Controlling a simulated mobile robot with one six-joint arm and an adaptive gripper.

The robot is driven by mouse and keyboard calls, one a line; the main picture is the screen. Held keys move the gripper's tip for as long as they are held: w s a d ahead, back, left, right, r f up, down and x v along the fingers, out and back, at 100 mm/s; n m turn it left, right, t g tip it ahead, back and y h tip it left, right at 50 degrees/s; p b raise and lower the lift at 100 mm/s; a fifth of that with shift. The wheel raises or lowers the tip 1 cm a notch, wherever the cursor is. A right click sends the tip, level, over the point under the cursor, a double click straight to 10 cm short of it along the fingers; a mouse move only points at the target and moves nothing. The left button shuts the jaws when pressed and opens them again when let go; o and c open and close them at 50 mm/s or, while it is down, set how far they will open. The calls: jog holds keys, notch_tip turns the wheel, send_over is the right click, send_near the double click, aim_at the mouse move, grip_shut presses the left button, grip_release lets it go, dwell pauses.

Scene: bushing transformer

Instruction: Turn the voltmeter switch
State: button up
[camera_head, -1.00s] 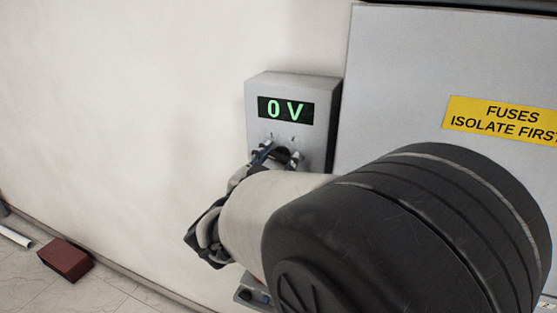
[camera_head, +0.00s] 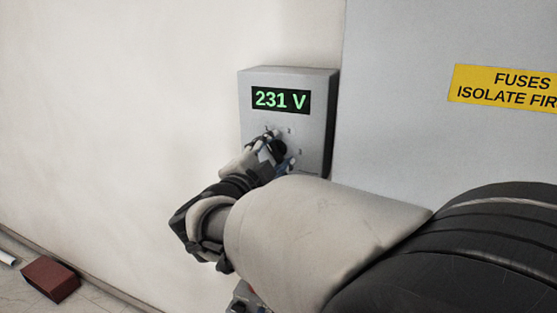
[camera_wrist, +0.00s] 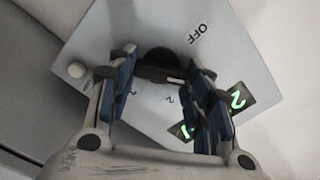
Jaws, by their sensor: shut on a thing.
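The voltmeter is a grey wall box (camera_head: 318,105) with a green display (camera_head: 281,99) that reads 231 V. Its black switch knob (camera_head: 279,150) sits below the display, partly hidden by my gripper (camera_head: 277,150). In the wrist view the knob (camera_wrist: 165,64) is between the two blue-padded fingers of my gripper (camera_wrist: 161,78), which is shut on it. The voltmeter face (camera_wrist: 125,35) looks rotated there, with an OFF mark and small numerals around the knob. The display (camera_wrist: 236,98) is partly covered by the right finger.
A large grey cabinet (camera_head: 400,130) with a yellow "FUSES ISOLATE FIRST" label (camera_head: 507,88) stands right of the voltmeter. A dark red block (camera_head: 50,279) and a white rod lie on the floor at lower left. The wall left of the voltmeter is bare.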

dwell(0.5)
jog(key=o, duration=1)
jog(key=shift+o, duration=0.2)
jog(key=v, duration=1.2)
jog(key=shift+w+r, duration=0.1)
